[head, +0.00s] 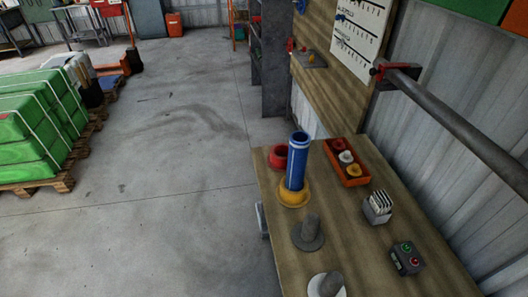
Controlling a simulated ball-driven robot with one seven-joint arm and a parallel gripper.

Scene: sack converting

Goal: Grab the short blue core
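One blue core (297,163) is in the head view. It is a hollow upright tube with pale bands, near the left edge of the wooden bench (400,218). Its lower end stands on or in a round yellow base (293,198); whether a peg runs up inside it is hidden. No second blue core shows for comparing length. My gripper is not in view.
A red round base (278,156) stands behind the core. An orange tray (348,176), card holder (377,207) and button box (406,258) are to the right. Open floor (165,190) lies left.

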